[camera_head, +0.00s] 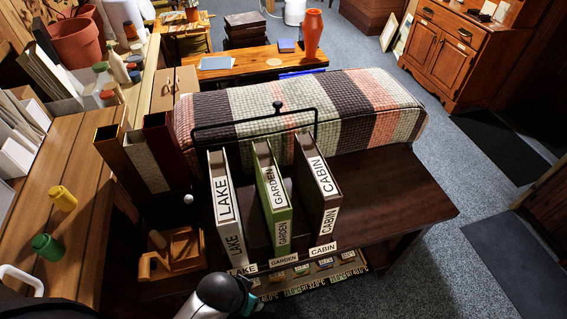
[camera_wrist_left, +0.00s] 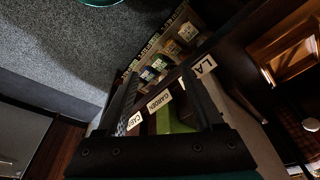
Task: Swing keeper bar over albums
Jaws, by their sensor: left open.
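Three albums stand upright side by side on a dark wooden table: the white LAKE album (camera_head: 224,205), the green GARDEN album (camera_head: 273,195) and the dark CABIN album (camera_head: 318,190). The black keeper bar (camera_head: 240,119) is a thin frame with a round knob, raised behind and above the albums, in front of the quilt. My left gripper (camera_head: 248,297) is low at the table's front edge, apart from the bar; its tips are hard to see there. In the left wrist view its two fingers (camera_wrist_left: 160,90) are open, with the CABIN and GARDEN labels (camera_wrist_left: 159,102) beyond them. My right gripper is not in view.
A striped quilt (camera_head: 350,100) lies behind the albums. Three taller binders (camera_head: 146,155) and a wooden caddy (camera_head: 172,253) are to the left. A strip of small pictures (camera_head: 310,277) runs below the front edge. The tabletop right of CABIN (camera_head: 400,195) is clear.

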